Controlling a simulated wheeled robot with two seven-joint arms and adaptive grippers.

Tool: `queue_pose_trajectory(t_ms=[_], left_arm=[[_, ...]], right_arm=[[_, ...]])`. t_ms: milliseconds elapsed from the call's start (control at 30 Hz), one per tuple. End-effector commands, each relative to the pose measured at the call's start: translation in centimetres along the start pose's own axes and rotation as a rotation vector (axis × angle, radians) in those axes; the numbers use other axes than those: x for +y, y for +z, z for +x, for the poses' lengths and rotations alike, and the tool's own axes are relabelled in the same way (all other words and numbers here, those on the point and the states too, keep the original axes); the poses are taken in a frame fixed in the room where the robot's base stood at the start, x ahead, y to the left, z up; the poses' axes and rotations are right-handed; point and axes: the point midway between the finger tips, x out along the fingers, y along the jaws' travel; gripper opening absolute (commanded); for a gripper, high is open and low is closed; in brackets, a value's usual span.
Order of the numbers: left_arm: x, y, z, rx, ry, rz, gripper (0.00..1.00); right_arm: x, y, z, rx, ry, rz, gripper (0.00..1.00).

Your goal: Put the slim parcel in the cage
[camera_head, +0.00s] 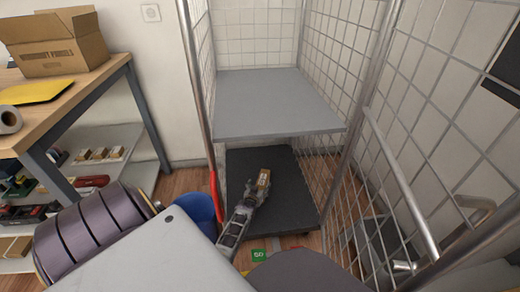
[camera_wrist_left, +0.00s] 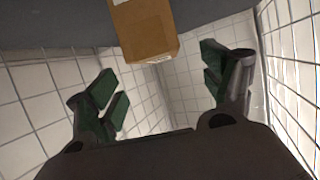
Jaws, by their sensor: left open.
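The slim parcel (camera_head: 264,177) is a small brown carton. In the head view it lies low in the wire cage, over the dark bottom deck (camera_head: 290,200). In the left wrist view the parcel (camera_wrist_left: 143,28) is just beyond the fingertips, against a dark grey surface. My left gripper (camera_head: 260,189) reaches in under the cage's grey upper shelf (camera_head: 270,103). Its fingers (camera_wrist_left: 168,85) stand apart with a gap between them, and no grip on the parcel shows. I cannot tell whether the parcel touches the deck. My right gripper is not in view.
The cage's mesh side (camera_head: 440,110) and metal uprights flank the left arm. A wooden bench (camera_head: 95,75) at left carries an open carton (camera_head: 52,45), a yellow envelope (camera_head: 35,92) and a tape roll (camera_head: 8,120). A blue bin (camera_head: 196,211) stands beside the cage.

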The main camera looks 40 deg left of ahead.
Motion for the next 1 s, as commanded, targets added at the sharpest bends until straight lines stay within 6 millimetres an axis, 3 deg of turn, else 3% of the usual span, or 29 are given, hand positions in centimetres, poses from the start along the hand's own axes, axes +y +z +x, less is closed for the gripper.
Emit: queue_pose_trajectory(t_ms=[500, 1000], left_arm=[[0.0, -0.1, -4.6, 0.0, 0.0, 0.0, 0.81], [0.0, 0.0, -5.3, 0.0, 0.0, 0.0, 0.81]], right_arm=[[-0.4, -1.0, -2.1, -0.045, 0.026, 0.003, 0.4], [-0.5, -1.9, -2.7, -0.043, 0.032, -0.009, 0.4]])
